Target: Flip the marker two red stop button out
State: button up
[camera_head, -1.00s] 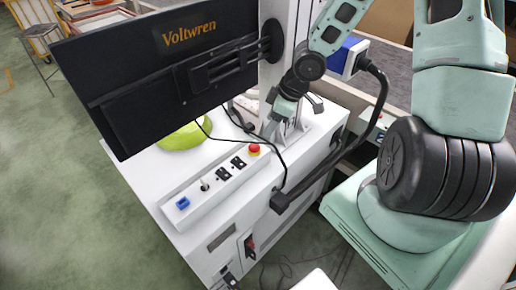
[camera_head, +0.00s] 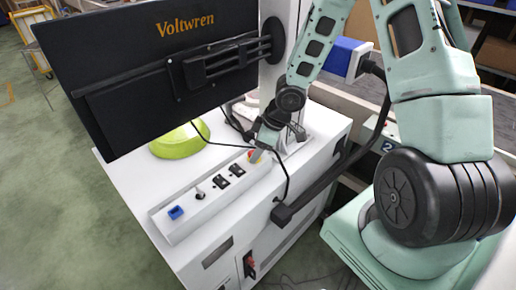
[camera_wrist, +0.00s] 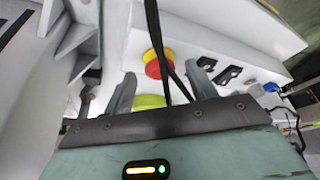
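The red stop button (camera_head: 253,153) sits in a yellow collar at the right end of the white control strip on the cabinet; my gripper partly hides it in the head view. In the wrist view the red button (camera_wrist: 150,56) and its yellow collar (camera_wrist: 158,68) lie ahead, between the finger directions. My gripper (camera_wrist: 161,90) is open and empty, its two fingers apart; whether either touches the button cannot be told. In the head view my gripper (camera_head: 264,147) is right above the button. A blue 2 label (camera_head: 388,146) shows at the right, beside the conveyor.
A black cable (camera_wrist: 168,55) crosses in front of the button. The strip (camera_head: 165,225) carries black switches (camera_head: 220,181), a knob (camera_head: 199,194) and a blue part (camera_head: 175,212). A large black monitor (camera_head: 130,90) hangs over a green round object (camera_head: 178,145).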

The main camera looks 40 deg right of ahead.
grip_shut()
jog(key=r+p, duration=0.2)
jog(key=shift+p, duration=0.3)
jog(key=shift+f, duration=0.1)
jog(key=shift+o, duration=0.6)
grip_release()
jog(key=p+v, duration=1.1)
jog(key=v, duration=0.6)
jog(key=shift+r, duration=0.25)
